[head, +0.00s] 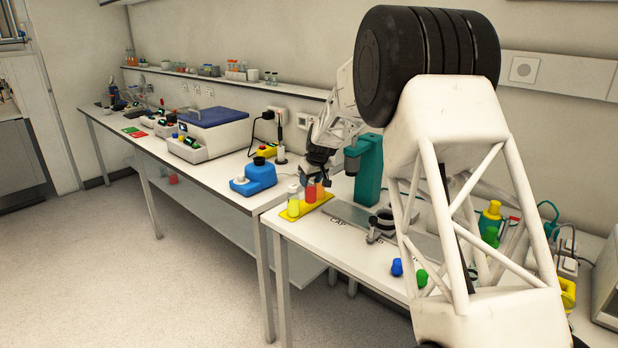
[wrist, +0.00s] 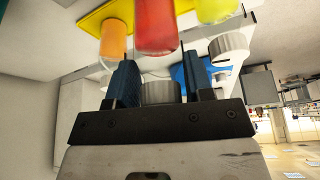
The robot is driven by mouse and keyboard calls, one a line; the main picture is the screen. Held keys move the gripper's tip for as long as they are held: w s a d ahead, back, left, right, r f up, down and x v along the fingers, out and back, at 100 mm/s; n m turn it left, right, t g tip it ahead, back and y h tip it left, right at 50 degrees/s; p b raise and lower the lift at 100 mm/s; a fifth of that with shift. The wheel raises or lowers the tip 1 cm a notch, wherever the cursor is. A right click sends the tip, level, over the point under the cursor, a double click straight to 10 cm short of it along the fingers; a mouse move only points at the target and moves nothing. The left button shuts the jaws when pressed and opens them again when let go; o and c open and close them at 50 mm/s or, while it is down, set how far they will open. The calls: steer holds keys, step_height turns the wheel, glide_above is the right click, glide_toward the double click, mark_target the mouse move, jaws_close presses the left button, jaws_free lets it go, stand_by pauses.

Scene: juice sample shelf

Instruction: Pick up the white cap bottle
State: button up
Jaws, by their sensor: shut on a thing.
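The yellow tray (head: 291,216) stands at the left end of the near bench and holds small bottles. A yellow bottle with a whitish cap (head: 293,206) is at its left; it also shows in the wrist view (wrist: 218,10). A red bottle (head: 311,192) is in the middle, also in the wrist view (wrist: 155,28). An orange bottle (wrist: 113,42) is beside it, its cap hidden by a finger. My gripper (wrist: 160,80) has its blue fingers either side of the red bottle's pale grey-white cap (wrist: 160,93), shut on it. I cannot tell whether the red bottle touches the tray.
A blue device (head: 254,179) stands left of the tray. A teal device (head: 368,168) stands behind right, with a grey plate and ring holder (head: 382,222) before it. Blue (head: 397,267) and green caps (head: 422,278) lie at the bench front. My arm hides part of the right side.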

steer(key=s+d+r, duration=0.1)
steer(key=s, duration=1)
steer(key=shift+s, duration=0.15)
steer(key=shift+d, duration=0.1)
stand_by(0.4)
steer(key=s+d+r+m+h, duration=0.1)
steer(key=d+r+m, duration=0.1)
steer(key=d, duration=0.9)
steer(key=s+d+r+m, duration=0.1)
steer(key=d+r+m, duration=0.2)
steer(key=d, duration=0.9)
steer(key=shift+s+t+h, duration=0.2)
steer(key=shift+t+h, duration=0.1)
steer(key=shift+h, duration=0.1)
steer(key=shift+d, duration=0.1)
steer(key=shift+f, duration=0.25)
steer(key=shift+f, duration=2.1)
steer(key=shift+f, duration=1.5)
